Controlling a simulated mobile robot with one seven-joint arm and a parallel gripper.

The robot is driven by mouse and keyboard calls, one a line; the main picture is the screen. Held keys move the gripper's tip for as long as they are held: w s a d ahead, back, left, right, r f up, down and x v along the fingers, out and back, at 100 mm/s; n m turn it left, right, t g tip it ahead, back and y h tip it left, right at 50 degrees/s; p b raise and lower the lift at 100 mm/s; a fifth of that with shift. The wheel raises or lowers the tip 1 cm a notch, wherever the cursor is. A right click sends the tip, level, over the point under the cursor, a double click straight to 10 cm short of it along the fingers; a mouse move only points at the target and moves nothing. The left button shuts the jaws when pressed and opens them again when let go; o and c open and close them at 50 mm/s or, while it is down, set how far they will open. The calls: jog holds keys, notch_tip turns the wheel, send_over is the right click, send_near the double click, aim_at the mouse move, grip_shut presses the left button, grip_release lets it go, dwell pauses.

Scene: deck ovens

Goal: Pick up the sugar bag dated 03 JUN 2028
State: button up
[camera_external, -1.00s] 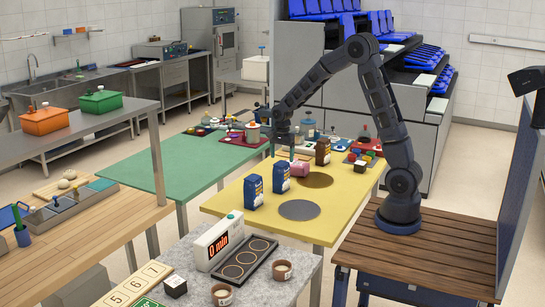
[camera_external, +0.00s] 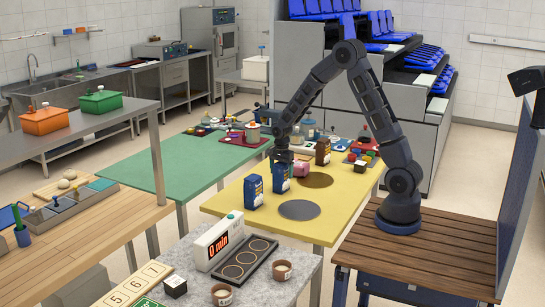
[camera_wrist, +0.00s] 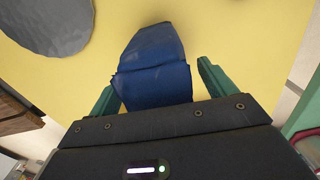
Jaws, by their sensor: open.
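Two blue bags stand on the yellow table (camera_external: 232,205): a front one (camera_external: 253,190) and a back one (camera_external: 280,180). No date can be read on either. My gripper (camera_external: 284,163) is just above the back bag and hides its top in the external view. In the wrist view, a blue bag (camera_wrist: 154,65) with a folded top lies between the two green fingers of my gripper (camera_wrist: 155,88). The fingers are apart, one on each side of it, with a visible gap at the right finger. Contact at the left finger is unclear.
A pink item (camera_external: 301,169) lies close to the right of the back bag. A brown bag (camera_external: 322,152) stands behind it. A grey disc (camera_external: 299,210) and a brown disc (camera_external: 318,180) lie flat on the table. The table's front left is clear.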

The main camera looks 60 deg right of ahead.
grip_shut()
jog(key=shift+r, duration=0.1)
